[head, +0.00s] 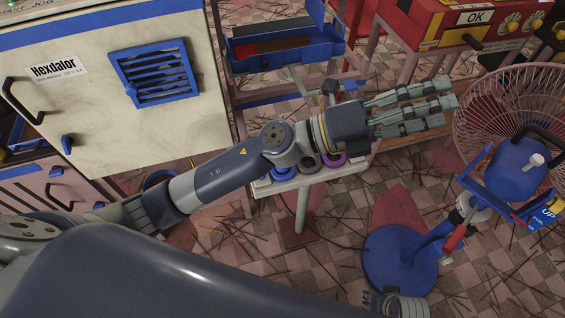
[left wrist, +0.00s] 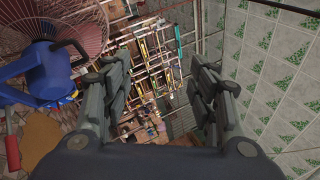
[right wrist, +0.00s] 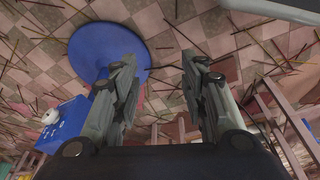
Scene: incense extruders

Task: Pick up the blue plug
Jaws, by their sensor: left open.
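A small blue round piece (head: 283,170) sits on a small white-topped stand (head: 346,170), beside a grey round piece and a purple one (head: 333,160). It may be the blue plug, but my left forearm partly hides it and I cannot be sure. My left gripper (head: 438,100) is stretched out to the right, beyond the stand and above it. In the left wrist view its fingers (left wrist: 156,72) are apart with nothing between them. In the right wrist view my right gripper (right wrist: 160,78) is open and empty, over the floor near the fan's blue base (right wrist: 105,50).
A pedestal fan (head: 515,105) with a blue base (head: 400,260) stands at the right. A cream machine (head: 80,100) with a blue vent stands at the left. A blue tray (head: 285,48) and a red machine (head: 460,25) are behind. Thin sticks litter the checkered floor.

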